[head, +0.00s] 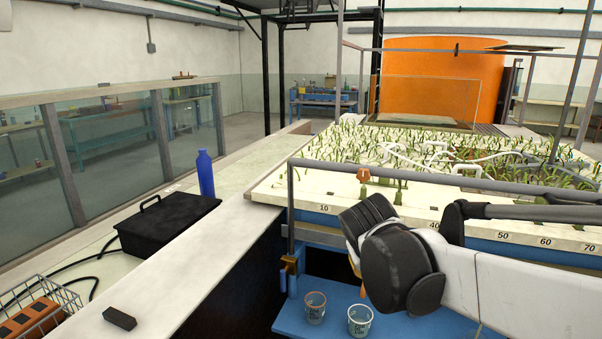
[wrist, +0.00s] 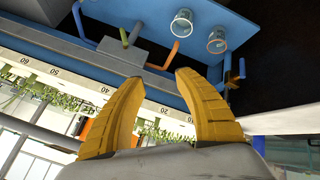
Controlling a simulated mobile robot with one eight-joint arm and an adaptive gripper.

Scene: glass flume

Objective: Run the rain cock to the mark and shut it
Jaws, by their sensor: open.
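My gripper (wrist: 160,82) is open and empty in the wrist view, its two yellow fingers apart below a grey pipe rail. Just beyond the fingertips are a grey block (wrist: 120,52) with a green-tipped stem (wrist: 125,36), a bent blue rod (wrist: 82,20) and a bent orange rod (wrist: 174,52). A small brass fitting (wrist: 235,76) is right of the fingers; it shows on the left post in the head view (head: 288,276). I cannot tell which part is the rain cock, and no mark on it is legible. In the head view my gripper (head: 356,262) is mostly hidden by my wrist.
Two clear cups, one orange-rimmed (head: 315,307) and one pale-rimmed (head: 359,320), stand on a blue shelf (head: 420,326). A numbered planted bed (head: 300,192) lies behind my arm. A blue bottle (head: 206,173) and black case (head: 168,223) are left.

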